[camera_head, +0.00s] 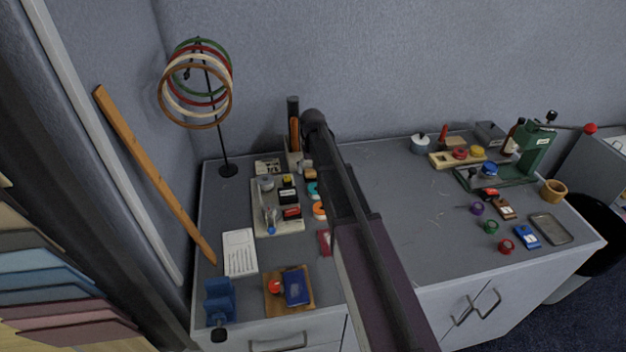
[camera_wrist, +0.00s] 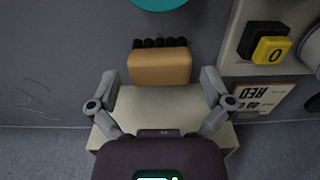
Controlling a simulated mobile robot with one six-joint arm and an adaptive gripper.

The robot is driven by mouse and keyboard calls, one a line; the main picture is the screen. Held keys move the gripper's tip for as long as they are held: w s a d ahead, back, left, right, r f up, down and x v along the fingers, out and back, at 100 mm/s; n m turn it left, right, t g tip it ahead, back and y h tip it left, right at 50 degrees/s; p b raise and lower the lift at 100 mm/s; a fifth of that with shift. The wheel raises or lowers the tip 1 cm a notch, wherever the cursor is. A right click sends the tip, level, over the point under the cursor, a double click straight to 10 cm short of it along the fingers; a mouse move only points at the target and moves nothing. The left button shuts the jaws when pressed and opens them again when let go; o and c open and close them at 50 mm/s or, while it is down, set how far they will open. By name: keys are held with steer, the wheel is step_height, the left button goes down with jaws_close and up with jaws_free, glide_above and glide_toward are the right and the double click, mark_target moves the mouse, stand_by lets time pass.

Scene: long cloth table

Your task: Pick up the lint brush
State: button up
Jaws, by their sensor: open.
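A tan block with black bristles along one edge, which looks like the lint brush (camera_wrist: 160,67), lies at the top centre of the wrist view. In the head view it is a small tan piece (camera_head: 310,174) near the back of the table, just behind a teal ring. My gripper (camera_wrist: 160,88) is open, with its fingers spread wide to either side. The brush is just beyond the fingertips, between their lines, and nothing is held. In the head view my arm covers part of the table right of the brush.
A pale block or box (camera_wrist: 160,102) sits between my fingers, close to the brush. A pale tray (camera_head: 265,222) with several small items, including a yellow-topped block (camera_wrist: 271,50), is alongside. A teal ring (camera_wrist: 160,3) lies nearby. Bare table (camera_wrist: 60,60) shows on the other side.

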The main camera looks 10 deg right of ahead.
steer(key=shift+f+b, duration=0.5)
steer(key=shift+f, duration=0.35)
steer(key=shift+c, duration=0.2)
steer(key=c, duration=1.1)
steer(key=shift+o, duration=0.2)
steer(key=shift+r, duration=0.25)
step_height(320, 180, up, 4)
steer(key=p, duration=0.4)
steer(key=shift+f, duration=0.1)
steer(key=s, duration=1)
steer(key=s+p, duration=0.1)
steer(key=s, duration=0.5)
steer(key=shift+d+r, duration=0.1)
steer(key=shift+r, duration=0.3)
